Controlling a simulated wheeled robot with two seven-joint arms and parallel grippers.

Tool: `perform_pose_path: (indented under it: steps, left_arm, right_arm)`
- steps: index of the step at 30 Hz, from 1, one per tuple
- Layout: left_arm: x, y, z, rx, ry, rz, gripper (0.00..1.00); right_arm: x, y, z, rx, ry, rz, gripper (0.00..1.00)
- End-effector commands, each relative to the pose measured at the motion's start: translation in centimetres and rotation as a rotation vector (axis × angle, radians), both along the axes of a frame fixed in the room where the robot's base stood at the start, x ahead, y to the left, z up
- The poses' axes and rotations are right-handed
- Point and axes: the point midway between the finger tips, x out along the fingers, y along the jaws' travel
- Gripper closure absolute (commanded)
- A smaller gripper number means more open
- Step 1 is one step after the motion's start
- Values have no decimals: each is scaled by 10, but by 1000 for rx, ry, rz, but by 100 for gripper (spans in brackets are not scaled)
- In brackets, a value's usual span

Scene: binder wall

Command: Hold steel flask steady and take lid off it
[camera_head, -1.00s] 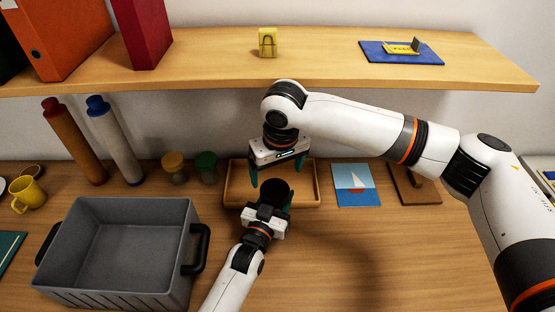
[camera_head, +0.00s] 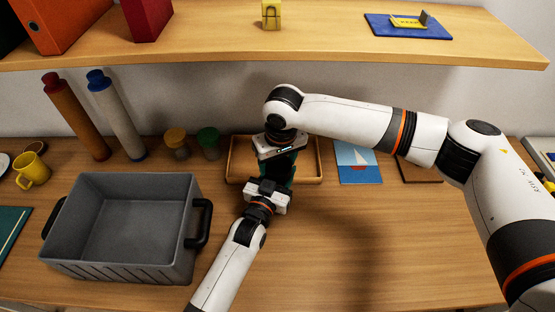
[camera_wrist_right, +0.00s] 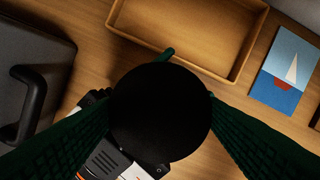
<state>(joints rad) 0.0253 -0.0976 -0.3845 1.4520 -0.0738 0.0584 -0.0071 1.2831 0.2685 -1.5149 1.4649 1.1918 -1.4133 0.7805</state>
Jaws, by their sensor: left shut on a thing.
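The flask's round black lid (camera_wrist_right: 160,112) fills the middle of the right wrist view, seen from straight above. The flask's steel body is hidden under the lid and behind my grippers. My left gripper (camera_head: 272,183) is shut on the flask from the near side, low in front of the wooden tray. My right gripper (camera_head: 280,168) points down over the flask from above. Its green fingers stand on both sides of the lid, at its edges in the right wrist view. I cannot tell whether they press on it.
A wooden tray (camera_head: 322,179) lies just behind the flask. A grey crate (camera_head: 120,270) with black handles stands at left. A sailboat picture (camera_head: 357,164) lies to the right. A shelf (camera_head: 330,50) runs above the back. The right front table is clear.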

Motion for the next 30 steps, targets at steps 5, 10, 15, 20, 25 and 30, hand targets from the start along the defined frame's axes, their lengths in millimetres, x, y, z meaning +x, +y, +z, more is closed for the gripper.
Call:
perform_pose_path:
  steps: [5,10,15,20,25,30]
  left_arm:
    - [0,0,0,0,0,0,100]
    - [0,0,0,0,0,0,100]
    - [0,0,0,0,0,0,100]
    - [0,0,0,0,0,0,100]
    - [0,0,0,0,0,0,100]
    - [0,0,0,0,0,0,100]
  right_arm:
    - [0,0,0,0,0,0,32]
    - [0,0,0,0,0,0,15]
    - [0,0,0,0,0,0,15]
    - [1,0,13,2,-2,0,15]
    - [0,0,35,2,0,0,15]
    - [0,0,45,0,0,-1,15]
